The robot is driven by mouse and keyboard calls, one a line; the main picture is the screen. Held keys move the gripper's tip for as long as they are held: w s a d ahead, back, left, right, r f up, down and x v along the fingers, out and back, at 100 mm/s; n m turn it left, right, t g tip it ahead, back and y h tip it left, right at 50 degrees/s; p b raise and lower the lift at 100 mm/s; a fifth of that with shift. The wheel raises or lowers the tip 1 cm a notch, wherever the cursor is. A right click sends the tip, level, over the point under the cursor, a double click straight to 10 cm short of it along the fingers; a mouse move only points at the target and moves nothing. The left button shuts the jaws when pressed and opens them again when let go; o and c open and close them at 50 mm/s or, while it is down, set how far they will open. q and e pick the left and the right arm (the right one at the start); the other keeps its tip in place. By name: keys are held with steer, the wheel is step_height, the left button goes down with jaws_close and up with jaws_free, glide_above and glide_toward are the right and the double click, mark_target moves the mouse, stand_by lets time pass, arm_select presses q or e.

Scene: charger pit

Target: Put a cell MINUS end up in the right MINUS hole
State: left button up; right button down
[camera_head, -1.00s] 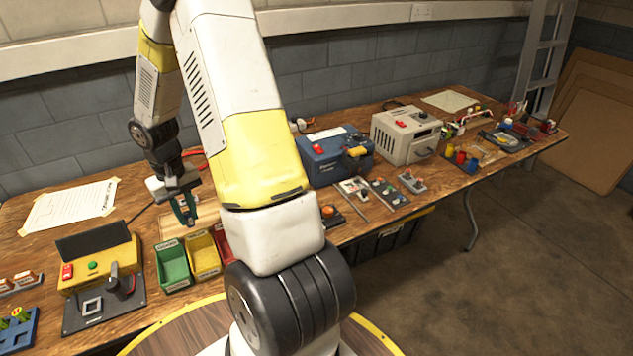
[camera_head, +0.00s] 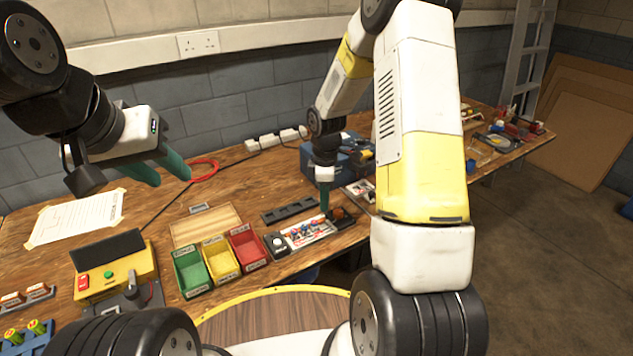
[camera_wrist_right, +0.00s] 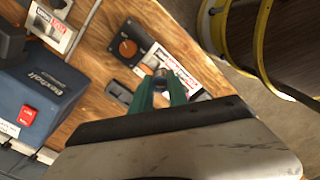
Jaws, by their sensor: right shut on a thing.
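My right gripper (camera_head: 325,207) is low over the bench, right of the bins, beside a dark box with an orange knob (camera_head: 341,213). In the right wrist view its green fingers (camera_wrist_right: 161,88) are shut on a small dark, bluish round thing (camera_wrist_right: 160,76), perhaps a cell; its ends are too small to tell. A white-labelled board (camera_head: 308,234) with small red and blue parts lies beside the gripper. I cannot make out the MINUS hole. My left gripper (camera_head: 166,174) is open and empty, high above the bench at the left.
Green (camera_head: 191,271), yellow (camera_head: 220,259) and red (camera_head: 247,247) bins stand at the front edge. A yellow box with buttons (camera_head: 115,271) and a blue block with several cells (camera_head: 28,338) are at the left. A blue box (camera_head: 352,152) stands behind my right gripper.

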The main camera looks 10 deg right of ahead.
mark_target(323, 228)
steer(key=shift+w+d+f+n, duration=0.1)
steer(key=shift+w+f+n, duration=0.15)
steer(key=shift+f+n, duration=1.05)
steer(key=shift+w+a+f+n, duration=0.1)
steer(key=shift+w+f+n, duration=0.2)
steer(key=shift+f+n, duration=1)
steer(key=shift+w+d+f+n, duration=0.1)
steer(key=shift+w+f+n, duration=0.15)
steer(key=shift+f+n, duration=1.05)
steer(key=shift+f+m, duration=0.5)
steer(key=shift+f, duration=0.2)
steer(key=c, duration=1.2)
jaws_free()
step_height(323, 228, up, 7)
steer(key=shift+r, duration=0.1)
